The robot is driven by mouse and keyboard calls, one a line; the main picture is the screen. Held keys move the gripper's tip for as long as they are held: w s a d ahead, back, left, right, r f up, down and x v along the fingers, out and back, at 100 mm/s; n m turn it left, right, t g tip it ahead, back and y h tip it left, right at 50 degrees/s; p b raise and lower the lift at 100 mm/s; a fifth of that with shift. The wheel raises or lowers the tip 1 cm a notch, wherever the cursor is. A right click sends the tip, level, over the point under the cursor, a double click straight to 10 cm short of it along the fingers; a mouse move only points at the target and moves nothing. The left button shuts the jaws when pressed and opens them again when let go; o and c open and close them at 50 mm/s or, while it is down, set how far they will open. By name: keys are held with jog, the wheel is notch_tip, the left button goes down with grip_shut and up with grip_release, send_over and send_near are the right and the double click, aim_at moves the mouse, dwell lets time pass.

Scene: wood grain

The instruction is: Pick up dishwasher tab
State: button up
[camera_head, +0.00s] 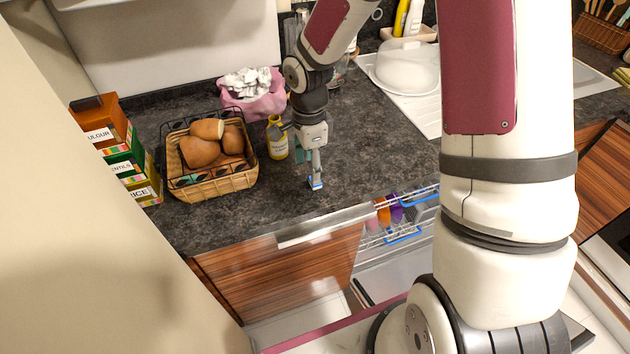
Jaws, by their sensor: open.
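The dishwasher tab (316,184) appears as a small blue and white piece on the dark countertop, near its front edge. My gripper (314,172) points straight down right over it, with the fingertips at the tab or around it. The gripper is open. From this view I cannot tell whether the fingers touch the tab, and part of the tab is hidden by them.
A yellow bottle (277,138) stands close to the left of my gripper. A bread basket (215,187) and several food boxes (122,165) are further left. A pink bag (255,105) is behind. The open dishwasher rack (400,225) lies below the counter edge. Counter to the right is clear.

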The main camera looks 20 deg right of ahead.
jog(key=shift+d+f+p, duration=0.1)
jog(key=shift+f+p, duration=0.25)
jog(key=shift+f, duration=2.1)
jog(key=c, duration=0.9)
